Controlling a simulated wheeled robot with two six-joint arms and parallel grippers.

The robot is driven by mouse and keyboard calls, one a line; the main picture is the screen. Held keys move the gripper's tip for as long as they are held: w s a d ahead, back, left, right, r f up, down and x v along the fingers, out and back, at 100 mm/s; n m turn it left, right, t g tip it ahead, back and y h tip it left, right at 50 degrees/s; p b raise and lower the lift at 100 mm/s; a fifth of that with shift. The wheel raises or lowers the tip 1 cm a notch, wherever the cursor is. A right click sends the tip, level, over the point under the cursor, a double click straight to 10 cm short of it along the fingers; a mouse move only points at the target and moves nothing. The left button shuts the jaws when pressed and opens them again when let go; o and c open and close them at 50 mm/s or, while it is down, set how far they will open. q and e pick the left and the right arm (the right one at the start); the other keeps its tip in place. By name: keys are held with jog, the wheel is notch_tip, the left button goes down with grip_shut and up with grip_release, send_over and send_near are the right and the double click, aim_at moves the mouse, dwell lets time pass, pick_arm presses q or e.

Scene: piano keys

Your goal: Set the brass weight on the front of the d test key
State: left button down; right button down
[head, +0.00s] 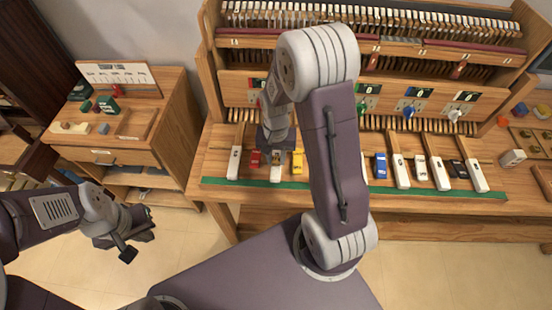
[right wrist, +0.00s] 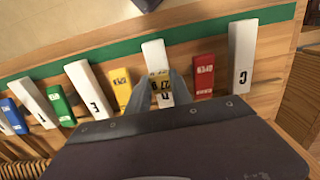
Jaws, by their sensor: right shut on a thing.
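The d test key (right wrist: 153,55) is a white bar between a yellow block and a red block in the right wrist view. It also shows in the head view (head: 277,174). The brass weight (right wrist: 160,86) is a small yellowish block with dark marks. My right gripper (right wrist: 163,92) is shut on it, with a finger on each side, over the d key near its letter. I cannot tell whether the weight touches the key. In the head view my right gripper (head: 276,150) is partly hidden by its own wrist. My left gripper (head: 138,235) is empty over the floor, its fingers apart.
The red block (right wrist: 203,77) and yellow block (right wrist: 122,84) stand close beside the d key. The c key (right wrist: 242,55) and e key (right wrist: 88,88) lie beyond them. A green strip (head: 330,187) runs along the bench's front edge. A side cabinet (head: 150,150) stands left.

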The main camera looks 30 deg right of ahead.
jog(key=shift+f, duration=0.35)
jog(key=shift+d, duration=0.1)
